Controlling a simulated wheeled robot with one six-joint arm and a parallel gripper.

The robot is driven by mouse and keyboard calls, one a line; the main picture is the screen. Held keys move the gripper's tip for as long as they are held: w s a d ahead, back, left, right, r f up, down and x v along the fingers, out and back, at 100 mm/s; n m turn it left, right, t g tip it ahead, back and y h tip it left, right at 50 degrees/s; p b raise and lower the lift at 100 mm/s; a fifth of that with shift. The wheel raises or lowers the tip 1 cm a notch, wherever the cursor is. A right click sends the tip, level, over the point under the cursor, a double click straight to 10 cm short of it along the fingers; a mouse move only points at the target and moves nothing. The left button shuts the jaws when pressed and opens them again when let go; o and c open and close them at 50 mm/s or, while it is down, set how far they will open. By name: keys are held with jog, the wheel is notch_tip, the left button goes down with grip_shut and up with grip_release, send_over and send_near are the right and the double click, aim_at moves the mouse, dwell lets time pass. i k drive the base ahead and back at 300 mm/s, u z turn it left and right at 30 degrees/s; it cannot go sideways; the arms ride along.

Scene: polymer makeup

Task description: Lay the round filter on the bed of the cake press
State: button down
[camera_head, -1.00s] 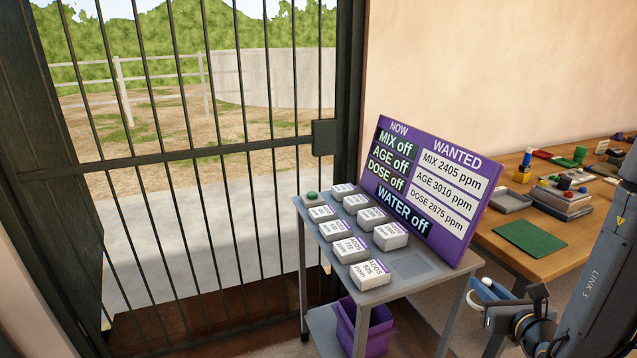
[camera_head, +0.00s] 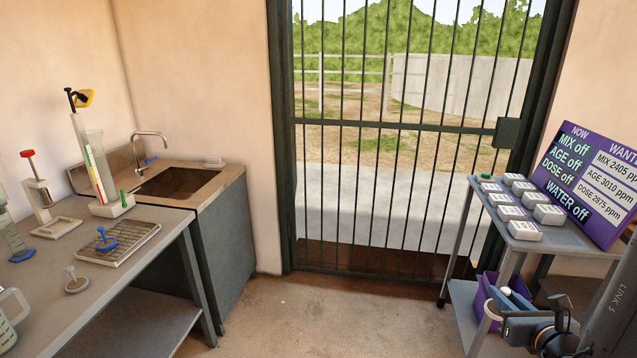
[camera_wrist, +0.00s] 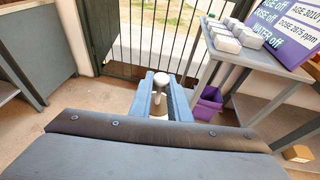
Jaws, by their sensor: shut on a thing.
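My gripper (camera_head: 504,302) is at the lower right of the head view, away from the left bench. In the wrist view its two blue fingers (camera_wrist: 162,98) are shut on a pale grey thing with a round knob (camera_wrist: 158,80); it looks like the round filter, its lower part mostly hidden. On the left bench a pale stand with a red-topped plunger (camera_head: 40,195) looks like the cake press. Its bed seems bare, though small in view. A similar grey knobbed disc (camera_head: 77,284) lies at the bench front.
A blue-handled piece (camera_head: 106,240) stands on a wire rack (camera_head: 132,246) beside a tall glass column (camera_head: 97,165). The sink (camera_head: 178,182) is behind. A cart (camera_head: 550,245) with white blocks and a purple bin (camera_head: 490,292) stands right. Open floor lies between bench and cart.

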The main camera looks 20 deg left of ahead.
aim_at(58, 226)
jog(key=u, duration=0.65)
jog(key=i, duration=0.7)
jog(key=u, duration=1.55)
jog(key=i, duration=1.4)
jog(key=u, duration=1)
jog(key=i, duration=0.9)
jog(key=u, duration=0.05)
